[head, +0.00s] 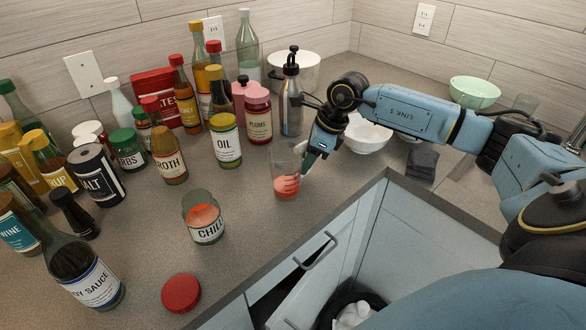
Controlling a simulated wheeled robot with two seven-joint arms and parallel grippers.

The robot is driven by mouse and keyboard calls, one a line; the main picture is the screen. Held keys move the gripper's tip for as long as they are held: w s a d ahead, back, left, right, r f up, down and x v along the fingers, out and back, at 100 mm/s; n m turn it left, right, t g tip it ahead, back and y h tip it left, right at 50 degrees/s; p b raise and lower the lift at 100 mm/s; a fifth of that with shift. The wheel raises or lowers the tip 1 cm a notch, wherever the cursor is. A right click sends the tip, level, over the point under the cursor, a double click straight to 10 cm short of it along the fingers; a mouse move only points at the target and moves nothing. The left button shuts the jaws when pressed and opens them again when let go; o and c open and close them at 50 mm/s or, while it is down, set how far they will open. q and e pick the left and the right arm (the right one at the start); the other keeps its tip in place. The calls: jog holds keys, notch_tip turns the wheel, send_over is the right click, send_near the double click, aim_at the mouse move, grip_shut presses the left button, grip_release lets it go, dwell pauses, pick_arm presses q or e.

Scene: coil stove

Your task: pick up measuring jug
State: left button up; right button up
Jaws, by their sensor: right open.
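The measuring jug (284,181) looks like a clear glass vessel with red in its lower part; it stands upright on the counter near the front edge. I cannot tell whether the red is markings or contents. My right gripper (309,160) is open and points down at the jug's right side, close to its rim. I cannot tell whether a finger touches the glass. The gripper and its fingers hide part of the jug's right side. My left gripper is not in view.
An open chili jar (204,218) and a red lid (181,293) are left of the jug. Bottles and jars, including an oil jar (226,142) and a plums jar (258,117), crowd behind. A white bowl (367,136) is to the right. A drawer (300,262) stands open below.

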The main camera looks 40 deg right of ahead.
grip_shut()
dwell(0.3)
notch_tip(320, 180, up, 10)
jog(key=shift+r, duration=0.1)
dwell(0.4)
